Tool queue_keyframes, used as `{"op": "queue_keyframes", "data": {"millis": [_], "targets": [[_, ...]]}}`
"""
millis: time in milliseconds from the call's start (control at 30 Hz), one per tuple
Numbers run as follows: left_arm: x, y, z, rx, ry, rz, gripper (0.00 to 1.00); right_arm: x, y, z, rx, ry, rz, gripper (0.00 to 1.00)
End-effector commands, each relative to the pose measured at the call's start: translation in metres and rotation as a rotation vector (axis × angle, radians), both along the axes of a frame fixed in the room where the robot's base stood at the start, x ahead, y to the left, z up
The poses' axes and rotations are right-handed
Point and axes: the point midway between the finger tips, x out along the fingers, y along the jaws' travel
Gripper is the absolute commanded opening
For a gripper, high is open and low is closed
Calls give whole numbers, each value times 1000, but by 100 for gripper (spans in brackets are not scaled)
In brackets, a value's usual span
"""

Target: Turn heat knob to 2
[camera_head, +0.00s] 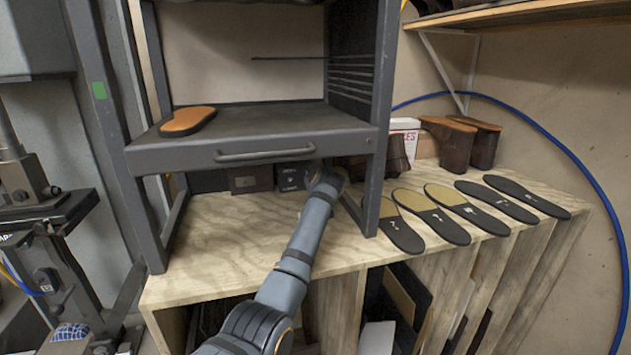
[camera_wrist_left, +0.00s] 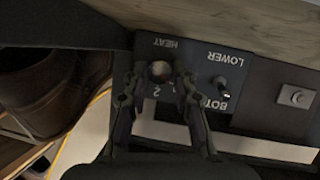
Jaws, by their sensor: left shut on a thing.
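The heat knob (camera_wrist_left: 160,69) is a small round brownish knob on a dark control panel (camera_wrist_left: 207,57). The picture is upside down, with HEAT printed beside the knob and a 2 near it. My left gripper (camera_wrist_left: 159,76) is shut on the knob, one finger on each side. The knob's pointer is too small to read. In the head view my left gripper (camera_head: 326,180) is under the shelf of the dark metal frame, at the right of the panel (camera_head: 291,177), and hides the knob. My right gripper is not in view.
A toggle switch (camera_wrist_left: 222,86) marked LOWER and BOT sits beside the knob. A drawer-like front with a handle (camera_head: 265,154) hangs above. The frame's right leg (camera_head: 376,190) stands close to my arm. Several insoles (camera_head: 465,212) lie on the wooden bench (camera_head: 215,240).

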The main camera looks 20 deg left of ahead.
Motion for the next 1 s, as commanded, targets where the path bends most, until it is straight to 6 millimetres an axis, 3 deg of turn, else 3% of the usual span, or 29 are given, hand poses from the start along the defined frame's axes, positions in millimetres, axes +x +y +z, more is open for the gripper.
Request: {"op": "queue_keyframes", "data": {"millis": [133,400,733,767,900,1000], "targets": [[0,-1,2,27,20,-2,0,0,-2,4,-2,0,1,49],[2,-3,0,286,196,-1,0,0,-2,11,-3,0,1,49],[2,-3,0,310,210,0,0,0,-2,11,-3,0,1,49],[2,-3,0,310,210,0,30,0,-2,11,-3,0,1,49],[2,-3,0,309,210,0,49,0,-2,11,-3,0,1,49],[2,-3,0,308,210,0,49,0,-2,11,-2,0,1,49]]}}
